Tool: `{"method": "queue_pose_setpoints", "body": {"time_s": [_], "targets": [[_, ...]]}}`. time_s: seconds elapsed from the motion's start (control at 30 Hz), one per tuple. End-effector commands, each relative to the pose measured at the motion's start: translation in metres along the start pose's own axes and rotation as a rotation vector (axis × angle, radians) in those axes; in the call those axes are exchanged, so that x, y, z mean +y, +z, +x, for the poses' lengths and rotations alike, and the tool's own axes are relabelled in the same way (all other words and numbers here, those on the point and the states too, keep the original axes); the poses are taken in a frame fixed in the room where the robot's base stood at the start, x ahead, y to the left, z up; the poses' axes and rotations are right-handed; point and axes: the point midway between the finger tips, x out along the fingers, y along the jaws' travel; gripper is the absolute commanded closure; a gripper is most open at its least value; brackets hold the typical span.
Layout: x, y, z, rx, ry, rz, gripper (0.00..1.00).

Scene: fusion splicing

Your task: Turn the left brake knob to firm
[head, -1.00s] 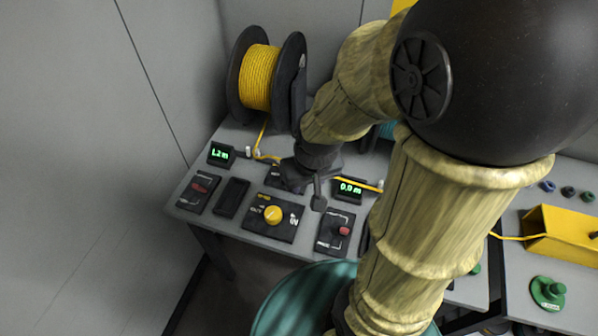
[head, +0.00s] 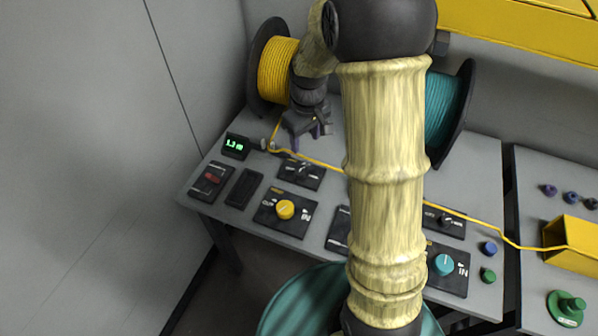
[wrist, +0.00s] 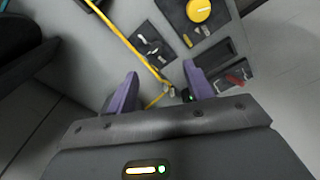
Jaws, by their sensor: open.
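The left brake knob is a small dark knob with a pale pointer on a black panel (head: 301,173), behind the yellow knob. The panel also shows in the wrist view (wrist: 152,45), ahead of the fingers; its setting is too small to read. My gripper (head: 308,138) is open, its purple fingers pointing down behind this panel, close to the yellow line. In the wrist view the fingers of my gripper (wrist: 160,76) are apart, with only the yellow line and a small pale guide showing between them. They do not touch the knob.
A yellow fibre line (head: 325,164) runs from the yellow spool (head: 277,70) past the panel. A yellow knob (head: 285,209), a green-lit display (head: 236,146) and a red-switch panel (head: 211,180) are nearby. A teal spool (head: 443,110) stands at right, partly behind my arm.

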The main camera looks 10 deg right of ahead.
Motion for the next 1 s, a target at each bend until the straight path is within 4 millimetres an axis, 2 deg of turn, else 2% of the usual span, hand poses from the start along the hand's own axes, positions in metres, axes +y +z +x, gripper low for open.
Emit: {"method": "queue_pose_setpoints", "body": {"time_s": [0.03, 0.1, 0.27, 0.7, 0.87, 1.0], "targets": [[0.008, -0.015, 0.014, -0.018, -0.009, -0.051, 0.48], [0.015, -0.030, 0.024, -0.038, -0.020, -0.119, 0.48], [0.024, -0.048, 0.035, -0.059, -0.035, -0.205, 0.48], [0.023, -0.050, 0.038, -0.062, -0.037, -0.215, 0.48], [0.023, -0.049, 0.053, -0.063, -0.038, -0.214, 0.48], [0.022, -0.047, 0.076, -0.064, -0.039, -0.215, 0.48]]}}
